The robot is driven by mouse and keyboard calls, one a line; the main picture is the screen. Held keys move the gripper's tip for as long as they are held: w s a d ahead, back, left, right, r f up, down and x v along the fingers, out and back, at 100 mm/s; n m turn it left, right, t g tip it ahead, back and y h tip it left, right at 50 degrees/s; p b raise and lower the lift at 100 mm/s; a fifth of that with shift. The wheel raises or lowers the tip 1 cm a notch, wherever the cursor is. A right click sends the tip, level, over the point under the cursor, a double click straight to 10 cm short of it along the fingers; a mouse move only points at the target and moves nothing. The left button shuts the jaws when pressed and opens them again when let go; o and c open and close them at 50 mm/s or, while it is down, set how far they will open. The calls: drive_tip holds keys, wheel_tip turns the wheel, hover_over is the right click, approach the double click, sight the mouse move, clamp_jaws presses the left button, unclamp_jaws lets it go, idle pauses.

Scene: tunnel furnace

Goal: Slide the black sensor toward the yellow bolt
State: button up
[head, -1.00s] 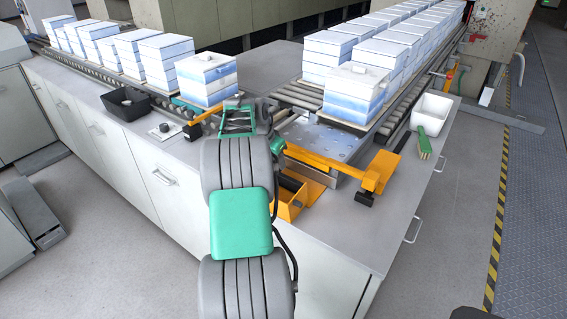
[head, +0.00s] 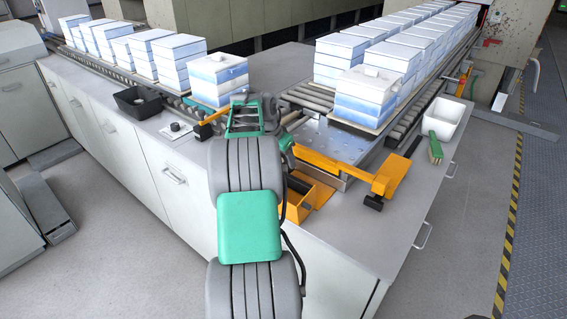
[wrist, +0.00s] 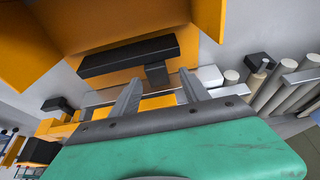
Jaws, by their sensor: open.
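In the wrist view, a long black block (wrist: 125,58) with a short black stub below it lies against an orange housing. It may be the black sensor, but I cannot tell for sure. My gripper (wrist: 161,88) is open, its two grey fingers apart, pointing toward this block with nothing seen between them. In the head view, a black block (head: 203,131) sits at the end of a yellow bar on the left, and another (head: 374,202) hangs under a yellow arm (head: 392,174) on the right. I cannot make out a distinct yellow bolt. My forearm hides the gripper's fingers in the head view.
Stacked white-blue boxes (head: 370,95) stand on the roller conveyor on the right, and one stack (head: 218,80) stands nearer. A black bin (head: 137,105) and a white bin (head: 443,118) rest on the grey counter. The right front of the counter (head: 345,235) is clear.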

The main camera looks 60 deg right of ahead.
drive_tip(key=v, duration=0.5)
drive_tip(key=shift+a+r, duration=0.15)
drive_tip(key=shift+r, duration=0.15)
